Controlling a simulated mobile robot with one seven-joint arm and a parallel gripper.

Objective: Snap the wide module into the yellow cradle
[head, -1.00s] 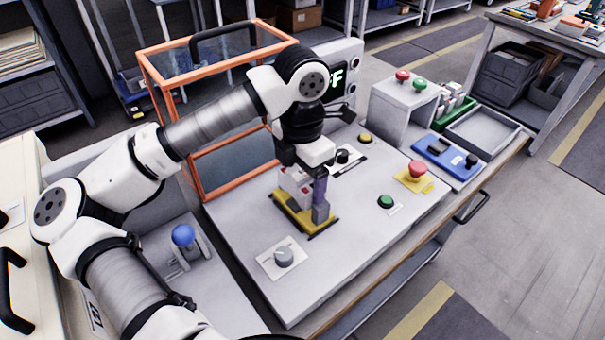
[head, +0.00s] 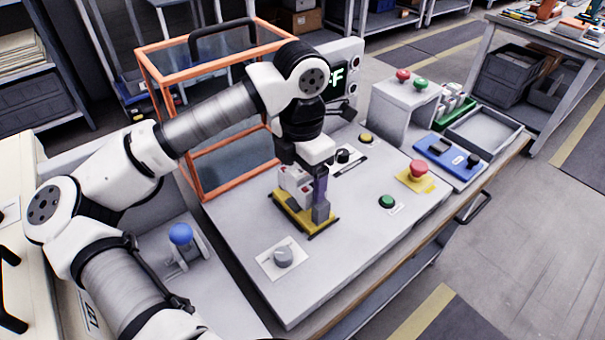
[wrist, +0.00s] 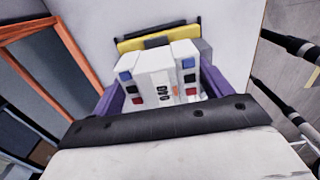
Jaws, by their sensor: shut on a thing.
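The wide module (wrist: 160,75) is a white block with blue, red and black squares on its faces. It also shows in the head view (head: 295,184). My gripper (wrist: 158,90) has purple fingers on both sides of the module and is shut on it. In the head view my gripper (head: 308,188) points down at the cradle, with one finger hidden. The yellow cradle (head: 288,218) lies on the grey panel, with grey end blocks. Its far edge shows beyond the module in the wrist view (wrist: 150,40). The module is at or just over the cradle; I cannot tell if it is seated.
A grey knob (head: 283,256) stands in front of the cradle. A green button (head: 387,201), a red button on yellow (head: 418,168) and a black knob (head: 343,156) are around it. An orange-framed box (head: 198,160) stands close behind at the left.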

